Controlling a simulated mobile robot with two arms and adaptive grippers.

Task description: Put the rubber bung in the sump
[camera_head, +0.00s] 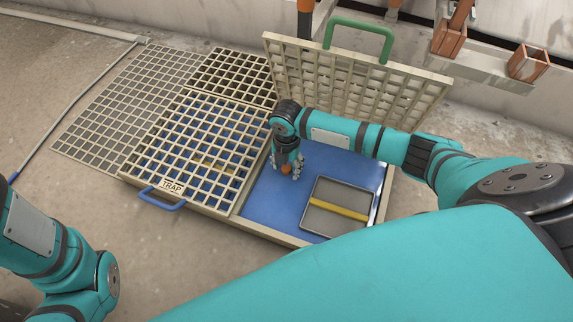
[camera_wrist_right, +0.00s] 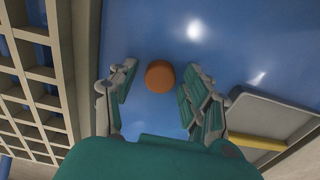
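The orange rubber bung (camera_head: 286,169) is at the blue floor of the uncovered sump bay (camera_head: 262,208). In the right wrist view the bung (camera_wrist_right: 160,75) shows as a round orange top between my right gripper's fingers. My right gripper (camera_head: 287,172) points down into the bay over the bung. Its fingers (camera_wrist_right: 158,88) are open, with a gap on each side of the bung. I cannot tell whether the bung stands in a hole or just on the floor. My left arm shows at the lower left, but its gripper is out of view.
A grey tray with a yellow bar (camera_head: 338,212) lies in the bay's right part. A grating marked TRAP with a blue handle (camera_head: 162,199) covers the left bay. A grating with a green handle (camera_head: 357,38) stands raised behind. Orange-brown blocks (camera_head: 449,40) are at the back right.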

